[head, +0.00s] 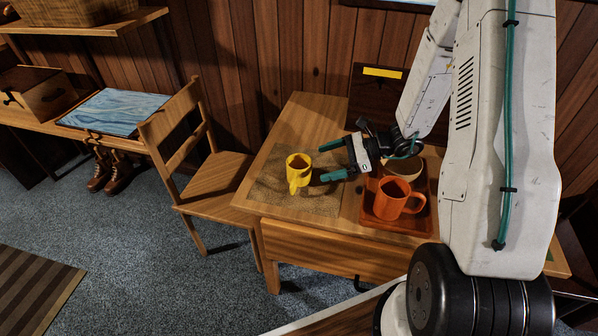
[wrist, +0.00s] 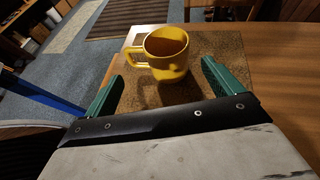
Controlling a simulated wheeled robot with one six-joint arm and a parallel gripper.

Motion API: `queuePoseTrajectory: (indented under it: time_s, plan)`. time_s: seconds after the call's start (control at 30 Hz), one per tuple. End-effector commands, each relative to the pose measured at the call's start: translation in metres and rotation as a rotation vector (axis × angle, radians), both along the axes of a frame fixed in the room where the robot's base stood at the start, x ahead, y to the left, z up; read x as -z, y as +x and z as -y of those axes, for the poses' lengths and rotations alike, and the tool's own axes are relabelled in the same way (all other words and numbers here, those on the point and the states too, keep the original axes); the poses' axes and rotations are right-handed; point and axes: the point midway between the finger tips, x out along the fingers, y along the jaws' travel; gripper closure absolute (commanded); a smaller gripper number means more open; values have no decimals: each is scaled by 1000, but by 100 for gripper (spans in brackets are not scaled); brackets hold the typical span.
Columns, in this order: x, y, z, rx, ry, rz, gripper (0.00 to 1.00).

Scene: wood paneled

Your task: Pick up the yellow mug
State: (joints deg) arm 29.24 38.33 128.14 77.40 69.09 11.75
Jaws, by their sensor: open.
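The yellow mug (head: 298,171) stands upright near the left end of the wooden table, on a brown mat (head: 318,205). My gripper (head: 328,161) is open, with its green fingers pointing left towards the mug from its right side. In the wrist view, the yellow mug (wrist: 167,54) is ahead of my gripper (wrist: 163,72), in line with the gap between the two fingers. Its handle points left in that view. The fingers are apart from the mug and hold nothing.
An orange mug (head: 393,198) and a bowl (head: 405,167) sit on a reddish tray (head: 427,219) below and right of my gripper. A wooden chair (head: 215,182) stands left of the table (head: 310,120). A dark box (head: 375,100) is at the back by the panelled wall.

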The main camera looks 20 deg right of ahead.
Motion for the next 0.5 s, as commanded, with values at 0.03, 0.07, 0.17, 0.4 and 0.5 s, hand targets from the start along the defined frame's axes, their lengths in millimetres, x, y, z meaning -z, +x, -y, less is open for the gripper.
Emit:
queuePoseTrajectory:
  time_s: [0.03, 0.07, 0.17, 0.4, 0.5]
  plan:
    - [8, 2, 4, 26, 13, -16, 9]
    - [11, 2, 5, 38, 19, -22, 9]
    - [18, 5, 5, 62, 29, -34, 9]
    - [29, 16, -16, 64, 30, -37, 9]
    - [35, 21, -28, 63, 30, -36, 9]
